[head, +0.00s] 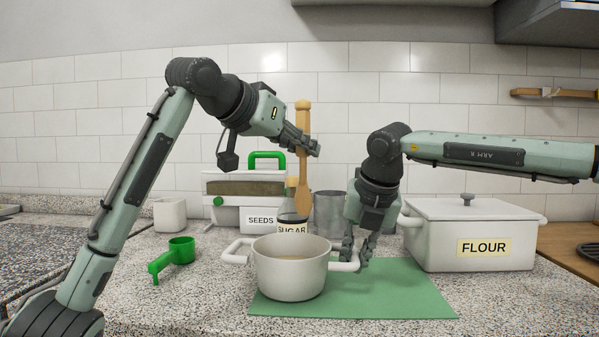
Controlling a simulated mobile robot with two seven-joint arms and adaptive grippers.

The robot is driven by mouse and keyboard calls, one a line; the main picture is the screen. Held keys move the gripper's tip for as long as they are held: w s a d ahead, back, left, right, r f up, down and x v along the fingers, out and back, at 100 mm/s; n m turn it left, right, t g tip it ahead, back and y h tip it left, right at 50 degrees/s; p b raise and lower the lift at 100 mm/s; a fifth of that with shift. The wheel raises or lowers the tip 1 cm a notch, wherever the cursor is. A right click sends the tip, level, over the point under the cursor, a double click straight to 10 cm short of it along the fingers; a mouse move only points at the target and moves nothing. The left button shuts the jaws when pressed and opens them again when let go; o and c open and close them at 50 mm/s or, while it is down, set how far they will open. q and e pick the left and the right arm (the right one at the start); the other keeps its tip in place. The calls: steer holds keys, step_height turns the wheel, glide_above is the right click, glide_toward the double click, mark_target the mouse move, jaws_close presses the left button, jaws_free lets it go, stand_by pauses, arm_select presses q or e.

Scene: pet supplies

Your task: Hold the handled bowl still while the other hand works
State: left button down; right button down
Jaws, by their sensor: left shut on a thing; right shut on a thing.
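The handled bowl (291,275) is white with a loop handle on each side and stands upright on the green mat (400,292). Something beige shows inside it. My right gripper (355,258) points down and is shut on the bowl's right handle (345,267). My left gripper (302,143) is shut on a wooden utensil (303,172) with a knobbed top. It holds the utensil upright above and behind the bowl, and its lower end shows in front of the sugar jar (292,228).
A white lidded FLOUR box (440,240) stands right of the bowl. A SEEDS container (258,221), a grey metal canister (329,213) and a white cup (170,215) stand behind. A green scoop (181,250) lies to the left. The front left counter is clear.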

steer(key=shift+f, duration=0.1)
stand_by(0.3)
steer(key=c, duration=1.5)
jaws_free()
steer(key=shift+o, duration=0.2)
steer(key=v, duration=1.2)
steer(key=shift+d, duration=0.1)
